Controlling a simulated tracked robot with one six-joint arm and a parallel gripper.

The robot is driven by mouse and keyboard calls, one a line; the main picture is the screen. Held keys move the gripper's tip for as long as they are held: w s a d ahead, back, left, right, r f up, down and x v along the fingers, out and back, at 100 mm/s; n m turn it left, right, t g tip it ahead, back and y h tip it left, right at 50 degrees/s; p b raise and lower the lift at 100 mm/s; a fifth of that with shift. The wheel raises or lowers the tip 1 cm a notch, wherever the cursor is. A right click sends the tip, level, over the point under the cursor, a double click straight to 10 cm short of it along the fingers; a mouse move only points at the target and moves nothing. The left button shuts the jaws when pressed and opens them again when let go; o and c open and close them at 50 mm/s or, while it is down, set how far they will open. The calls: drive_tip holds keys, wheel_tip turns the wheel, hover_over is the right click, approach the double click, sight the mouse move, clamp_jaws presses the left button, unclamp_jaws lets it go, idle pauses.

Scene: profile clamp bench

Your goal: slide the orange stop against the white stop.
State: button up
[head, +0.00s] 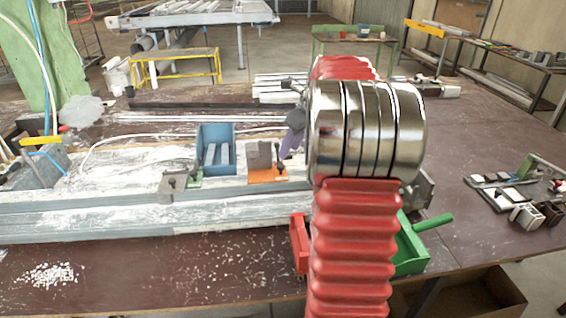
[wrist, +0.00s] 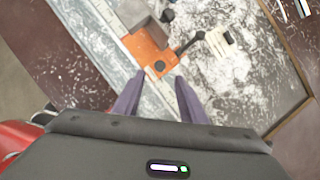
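The orange stop (head: 268,177) has a flat orange plate with a grey block on it. It sits on the long pale profile (head: 110,203) in the head view, left of my arm. In the wrist view the orange stop (wrist: 152,50) lies just beyond my fingertips, with a black lever at its side. My gripper (wrist: 160,76) is open, its two purple fingers apart and nothing between them. In the head view one purple finger (head: 291,142) shows above and right of the orange stop. I cannot make out the white stop for sure; my arm hides part of the profile.
A blue box (head: 216,150) with pale slats stands behind. Loose parts (head: 520,195) lie at right.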

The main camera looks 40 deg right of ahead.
sight(281, 165)
drive_tip(key=x, duration=0.8)
drive_tip(key=shift+s, duration=0.1)
drive_tip(key=shift+c, duration=0.2)
clamp_jaws()
